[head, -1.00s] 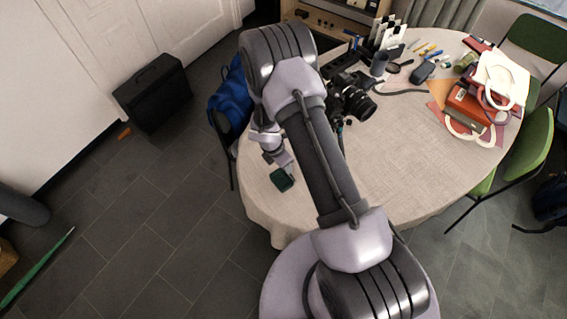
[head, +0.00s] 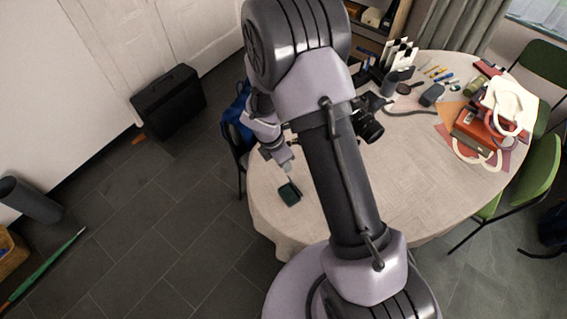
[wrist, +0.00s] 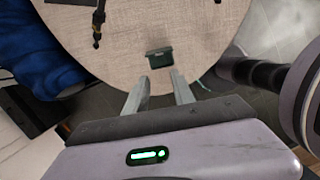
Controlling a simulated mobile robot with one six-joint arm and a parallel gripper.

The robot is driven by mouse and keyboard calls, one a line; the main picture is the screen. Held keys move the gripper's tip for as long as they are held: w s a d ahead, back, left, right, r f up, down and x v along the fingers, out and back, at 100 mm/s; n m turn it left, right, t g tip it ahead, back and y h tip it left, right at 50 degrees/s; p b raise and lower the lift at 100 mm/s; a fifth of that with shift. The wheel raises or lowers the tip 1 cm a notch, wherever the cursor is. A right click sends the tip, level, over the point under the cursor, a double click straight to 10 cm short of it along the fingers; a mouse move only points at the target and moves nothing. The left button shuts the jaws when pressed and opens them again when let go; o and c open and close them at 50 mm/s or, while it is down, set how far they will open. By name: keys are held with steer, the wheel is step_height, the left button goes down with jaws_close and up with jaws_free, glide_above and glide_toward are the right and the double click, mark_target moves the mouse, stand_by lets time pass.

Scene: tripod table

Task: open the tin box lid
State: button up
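The tin box (head: 289,193) is small and dark green. It sits on the round table (head: 420,165) near its left front edge. In the wrist view the tin box (wrist: 159,59) lies beyond the fingertips, near the table's edge. I cannot tell surely how far its lid is raised. My gripper (head: 287,168) is just behind the box in the head view, apart from it. In the wrist view my gripper (wrist: 160,82) has its two fingers spread with nothing between them.
A black camera (head: 367,125) stands behind my arm, partly hidden. Pens, a dark cup and a red bag (head: 480,130) lie towards the back right. A blue backpack (head: 238,118) is at the table's left. The cloth around the box is clear.

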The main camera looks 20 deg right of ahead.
steer(key=f+y+b, duration=0.1)
steer(key=f+b, duration=0.3)
steer(key=b, duration=0.1)
steer(key=f+g+y+b, duration=0.1)
steer(key=f+b, duration=0.3)
steer(key=shift+s+d+f+y+b, duration=0.15)
steer(key=shift+d+f+y+b, duration=0.05)
steer(key=shift+f+y+b, duration=0.2)
jaws_close()
step_height(320, 180, down, 8)
steer(key=w+d+b, duration=0.1)
steer(key=d+b, duration=0.1)
steer(key=shift+d+y, duration=0.25)
steer(key=shift+y, duration=0.05)
steer(key=shift+w+f+b, duration=0.1)
steer(key=shift+w+b, duration=0.05)
steer(key=shift+b, duration=0.2)
steer(key=d, duration=0.2)
steer(key=w+d+b, duration=0.1)
steer(key=shift+d+r, duration=0.25)
steer(key=shift+d, duration=0.15)
